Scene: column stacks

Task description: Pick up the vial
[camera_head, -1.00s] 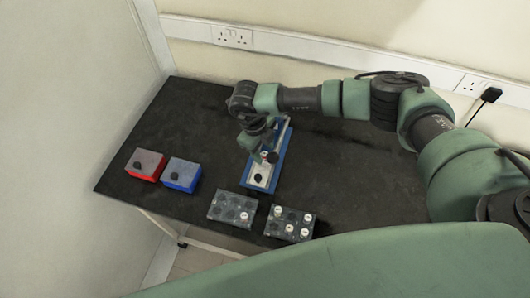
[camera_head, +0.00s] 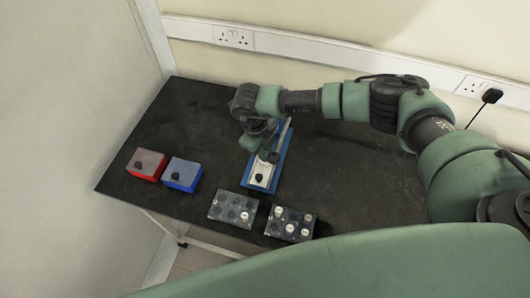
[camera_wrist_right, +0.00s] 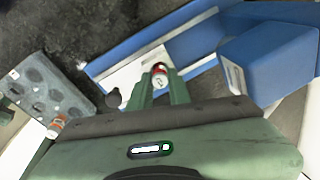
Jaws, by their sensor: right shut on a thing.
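The vial (camera_wrist_right: 160,76), with a red-and-white top, sits between the fingertips of my right gripper (camera_wrist_right: 161,84) in the right wrist view. The gripper is shut on it. Below and around it is the blue stand with a pale plate (camera_head: 281,164), which has a black knob (camera_head: 259,177) at its near end. In the head view my right gripper (camera_head: 268,157) is over the middle of this stand and hides the vial. I cannot tell whether the vial touches the plate. My left gripper is not in view.
A grey rack (camera_head: 225,206) holds one white-capped vial. A second rack (camera_head: 282,234) to its right holds several. A red box (camera_head: 147,172) and a blue box (camera_head: 182,184) stand on the left. The black table's (camera_head: 345,185) right part is clear.

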